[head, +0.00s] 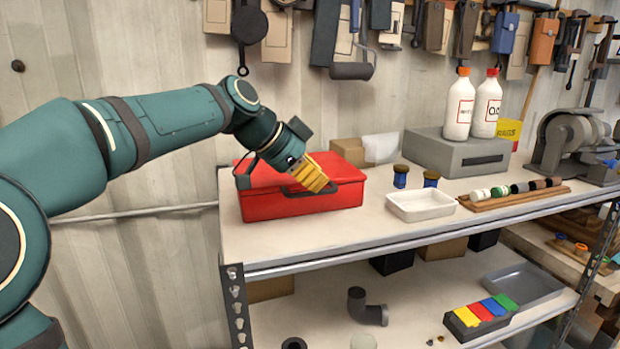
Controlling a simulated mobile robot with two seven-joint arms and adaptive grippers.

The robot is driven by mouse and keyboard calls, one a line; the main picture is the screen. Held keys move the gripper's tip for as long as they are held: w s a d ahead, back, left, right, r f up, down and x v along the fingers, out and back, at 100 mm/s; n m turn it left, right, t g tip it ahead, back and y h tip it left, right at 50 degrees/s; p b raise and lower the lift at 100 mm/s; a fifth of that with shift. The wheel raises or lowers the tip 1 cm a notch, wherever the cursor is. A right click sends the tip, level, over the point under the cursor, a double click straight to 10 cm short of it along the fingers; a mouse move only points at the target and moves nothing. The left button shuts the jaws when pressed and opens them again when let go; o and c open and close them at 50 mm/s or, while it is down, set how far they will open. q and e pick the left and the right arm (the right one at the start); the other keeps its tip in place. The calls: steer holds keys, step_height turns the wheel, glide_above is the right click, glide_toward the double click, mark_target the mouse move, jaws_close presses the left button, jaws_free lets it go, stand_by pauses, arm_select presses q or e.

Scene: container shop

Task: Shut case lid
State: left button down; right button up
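The red case (300,205) sits at the left end of the shelf's upper board. Its lid (262,174) lies down over the body and looks shut, with a dark handle at the front. A thin gap at the seam cannot be ruled out. My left gripper (318,181) has yellow fingers that point down and right, over the lid's front edge near the handle. The fingers look together with no gap between them, and hold nothing that I can see. They hide part of the lid and handle; whether they touch it is unclear. My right gripper is out of view.
A white tray (421,206) and two small dark jars stand right of the case. A cardboard box (348,151) is behind it. A grey box (457,153) bears two white bottles. Bare board lies in front of the case. Tools hang on the wall above.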

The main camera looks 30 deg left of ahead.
arm_select(q)
steer(key=d+p+v, duration=0.1)
steer(key=p+v, duration=0.1)
steer(key=v, duration=0.9)
steer(key=shift+r, duration=0.65)
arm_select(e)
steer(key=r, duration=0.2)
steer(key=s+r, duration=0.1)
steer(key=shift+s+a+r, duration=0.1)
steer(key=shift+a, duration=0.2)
arm_select(q)
steer(key=shift+a, duration=0.1)
